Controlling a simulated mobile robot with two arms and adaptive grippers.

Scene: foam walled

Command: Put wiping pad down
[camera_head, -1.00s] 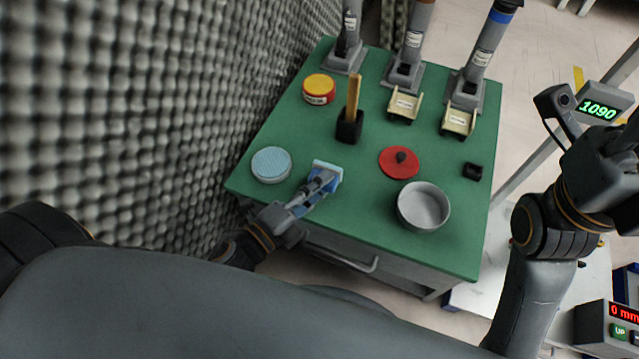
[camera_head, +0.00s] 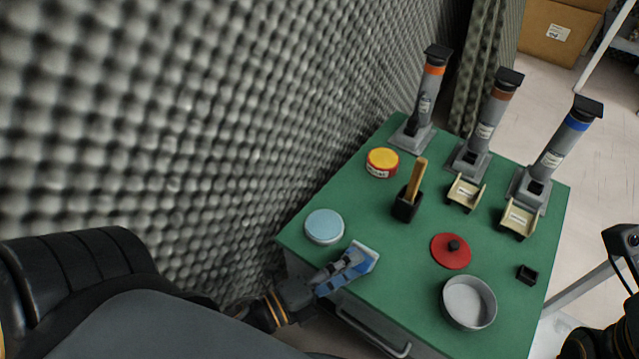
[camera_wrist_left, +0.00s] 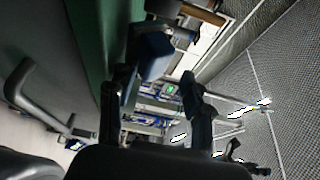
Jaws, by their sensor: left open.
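The wiping pad (camera_head: 366,256), a blue block with a pale face, is at the near left edge of the green table in the head view. My left gripper (camera_head: 345,268) is right at it, reaching in from the near side. In the left wrist view the pad (camera_wrist_left: 152,55) is beyond the fingers, nearer the left one. The fingers of my left gripper (camera_wrist_left: 160,95) stand wide apart there. I cannot tell whether a finger still touches the pad.
A round tin with a light blue top (camera_head: 324,226) stands just left of the pad. A grey bowl (camera_head: 468,303), a red lid (camera_head: 451,251), a black holder with a wooden handle (camera_head: 406,205) and a yellow-red jar (camera_head: 382,162) share the table (camera_head: 400,285). A foam wall (camera_head: 200,130) rises at left.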

